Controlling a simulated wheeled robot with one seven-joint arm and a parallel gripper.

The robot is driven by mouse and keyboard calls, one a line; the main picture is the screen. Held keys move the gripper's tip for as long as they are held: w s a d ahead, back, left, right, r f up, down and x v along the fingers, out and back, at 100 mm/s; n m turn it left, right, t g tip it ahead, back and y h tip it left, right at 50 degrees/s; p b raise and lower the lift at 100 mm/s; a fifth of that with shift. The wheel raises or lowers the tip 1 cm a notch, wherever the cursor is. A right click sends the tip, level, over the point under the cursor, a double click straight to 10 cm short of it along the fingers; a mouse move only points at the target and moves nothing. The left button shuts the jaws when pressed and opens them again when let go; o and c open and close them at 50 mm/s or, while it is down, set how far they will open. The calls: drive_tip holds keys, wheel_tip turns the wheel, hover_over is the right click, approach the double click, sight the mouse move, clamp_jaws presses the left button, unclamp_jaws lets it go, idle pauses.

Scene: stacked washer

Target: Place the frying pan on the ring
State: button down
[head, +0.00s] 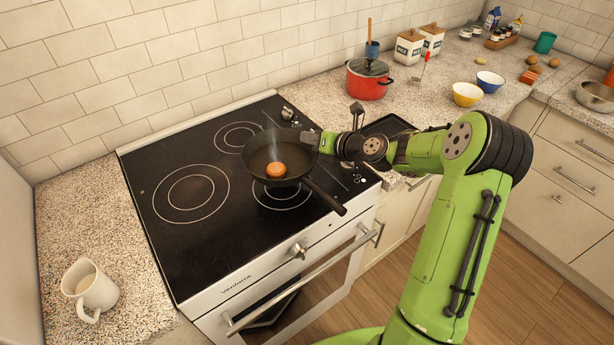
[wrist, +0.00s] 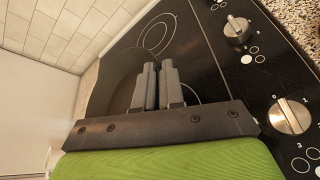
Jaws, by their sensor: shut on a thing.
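The dark frying pan (head: 259,156) is over the right part of the black cooktop (head: 150,165), with an orange-brown round thing (head: 276,169) inside. Its handle points toward the front right. My gripper (head: 304,137) is shut on the pan's right rim. In the wrist view my fingers (wrist: 158,78) are close together, with the pan (wrist: 118,82) beside and below them. The pan covers part of the front right ring (head: 281,203) and overlaps the edge of the back ring (head: 237,137). The large left ring (head: 190,193) is bare. I cannot tell whether the pan touches the glass.
A red pot (head: 368,82) stands on the counter behind the stove's right side. A dark tray (head: 388,127) lies beside the stove, partly behind my arm. A white mug (head: 90,288) stands at the left. The cooktop's left half is clear. Knobs (wrist: 237,30) line its control strip.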

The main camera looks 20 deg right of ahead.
wheel_tip(320, 180, down, 8)
drive_tip(key=shift+w+a+f+b, duration=0.1)
drive_tip(key=shift+f+b, duration=0.15)
drive_tip(key=shift+b, duration=0.9)
drive_tip(key=shift+r, duration=0.1)
